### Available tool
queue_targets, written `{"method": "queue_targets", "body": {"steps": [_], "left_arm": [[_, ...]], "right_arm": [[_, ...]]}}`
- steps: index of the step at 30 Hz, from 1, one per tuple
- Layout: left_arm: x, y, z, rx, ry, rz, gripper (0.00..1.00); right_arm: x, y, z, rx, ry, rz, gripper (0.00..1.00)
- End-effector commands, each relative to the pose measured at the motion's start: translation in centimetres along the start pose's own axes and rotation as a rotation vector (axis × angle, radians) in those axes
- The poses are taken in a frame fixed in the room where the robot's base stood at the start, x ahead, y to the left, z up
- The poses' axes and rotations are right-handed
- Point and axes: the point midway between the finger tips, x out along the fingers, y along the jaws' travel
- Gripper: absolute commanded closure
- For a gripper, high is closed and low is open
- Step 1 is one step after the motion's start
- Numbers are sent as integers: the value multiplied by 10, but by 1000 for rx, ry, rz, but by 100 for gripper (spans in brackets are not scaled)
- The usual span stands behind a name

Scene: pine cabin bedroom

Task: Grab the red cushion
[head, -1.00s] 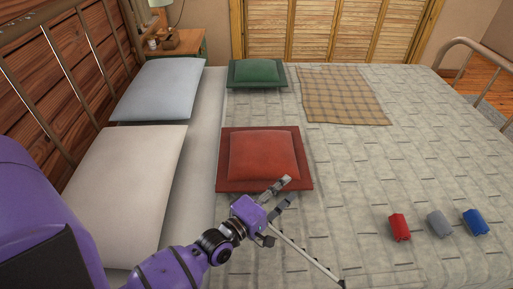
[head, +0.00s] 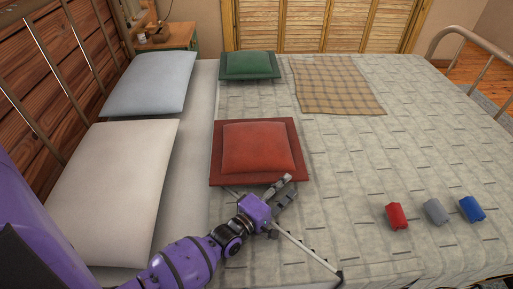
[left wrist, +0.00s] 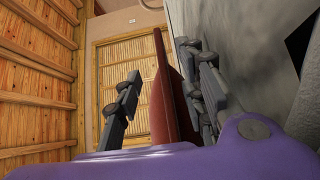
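The red cushion (head: 257,148) lies flat on the bed, a plump square with a flat darker border. My left gripper (head: 284,188) is at its near right edge in the head view. In the left wrist view the cushion (left wrist: 167,105) is seen edge-on between the two fingers of the left gripper (left wrist: 160,75). A gap shows between the cushion and the left-hand finger; the right-hand finger is close beside it, and whether it touches is unclear. The gripper is open. My right gripper is not in view.
A green cushion (head: 249,65) lies farther back beside a folded plaid cloth (head: 337,86). Two pale pillows (head: 115,185) (head: 150,83) lie at the left by the headboard. Small red (head: 396,216), grey (head: 436,211) and blue (head: 472,208) items lie at the right. The bed's middle is clear.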

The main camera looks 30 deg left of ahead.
Motion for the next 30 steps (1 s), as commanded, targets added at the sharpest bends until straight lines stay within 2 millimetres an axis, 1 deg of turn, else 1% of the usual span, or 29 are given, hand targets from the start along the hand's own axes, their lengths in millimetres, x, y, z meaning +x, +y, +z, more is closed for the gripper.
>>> {"method": "queue_targets", "body": {"steps": [1, 3, 6, 9, 14, 15, 23, 24, 30], "left_arm": [[10, 1, 0, -1, 0, 1, 63], [20, 0, 0, -1, 0, 0, 63], [30, 0, 0, -1, 0, -1, 63], [33, 0, 0, 0, 0, -1, 63], [33, 0, 0, 0, 0, -1, 63], [33, 0, 0, 0, 0, -1, 64], [33, 0, 0, 0, 0, 0, 98], [33, 0, 0, 0, 0, 0, 100], [33, 1, 0, 1, 0, 1, 100]], "right_arm": [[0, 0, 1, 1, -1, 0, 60], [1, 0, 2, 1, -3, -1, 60], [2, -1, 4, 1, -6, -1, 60], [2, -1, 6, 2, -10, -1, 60], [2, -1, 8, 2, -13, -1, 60], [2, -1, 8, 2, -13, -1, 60], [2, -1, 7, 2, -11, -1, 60], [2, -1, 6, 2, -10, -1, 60], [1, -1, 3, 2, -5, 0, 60]]}}
